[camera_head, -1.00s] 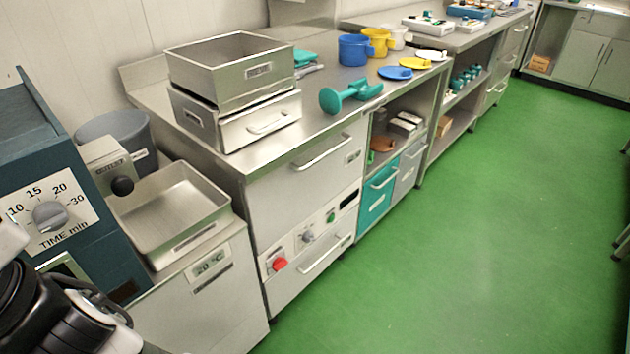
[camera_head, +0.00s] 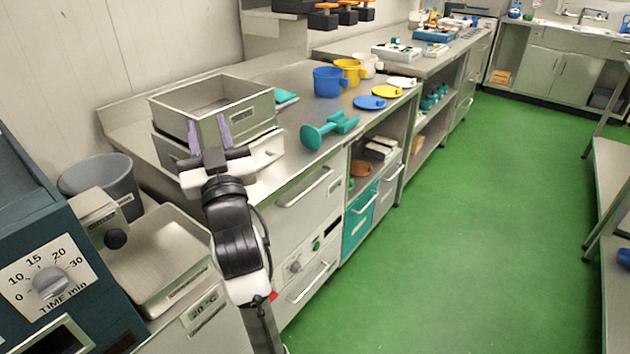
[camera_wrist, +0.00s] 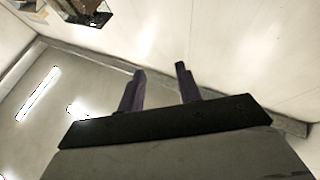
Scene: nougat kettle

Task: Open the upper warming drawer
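The upper warming drawer (camera_head: 322,208) is the plain steel front with a bar handle (camera_head: 304,189) high on the counter unit. It looks shut. Below it are a control strip with knobs and a lower drawer with its own handle (camera_head: 308,284). My gripper (camera_head: 209,132) is up in front of the steel trays, left of and above the drawer handle, apart from it. Its two purple fingers are spread with nothing between them. The wrist view also shows the open fingers (camera_wrist: 159,88), with wall and counter beyond; the drawer is not visible there.
Stacked steel trays (camera_head: 165,107) stand on the counter behind my gripper. A teal scoop-like tool (camera_head: 320,134) lies near the counter edge above the drawer. The green floor (camera_head: 450,230) is clear.

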